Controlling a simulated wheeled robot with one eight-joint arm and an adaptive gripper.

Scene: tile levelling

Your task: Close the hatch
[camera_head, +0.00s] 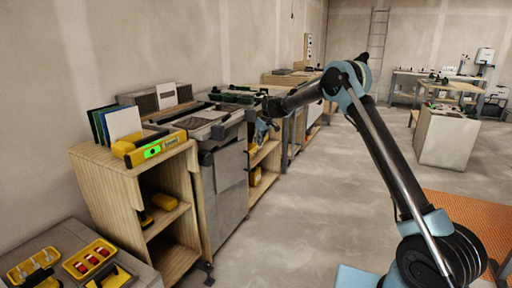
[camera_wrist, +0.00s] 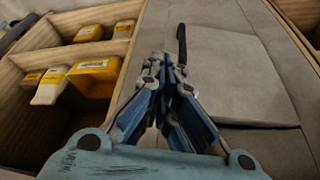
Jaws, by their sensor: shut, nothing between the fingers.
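The hatch looks to be the grey panel (camera_wrist: 235,85) on the front of a grey cabinet, with a dark upright handle (camera_wrist: 181,45) near its left edge in the wrist view. A dark line runs under its lower edge; I cannot tell how far it stands open. In the head view the grey cabinet front (camera_head: 230,180) stands beside the wooden shelf unit. My gripper (camera_wrist: 166,68) is shut and empty, its fingertips just left of the handle in the picture. I cannot tell whether they touch it. In the head view my gripper (camera_head: 262,132) is small, in front of the cabinet row.
A wooden shelf unit (camera_head: 130,185) with a yellow level (camera_head: 155,148) on top stands left of the cabinet. Yellow boxes (camera_wrist: 95,75) sit in open shelves in the wrist view. The concrete floor (camera_head: 330,190) to the right is clear. An orange mat (camera_head: 460,215) lies farther right.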

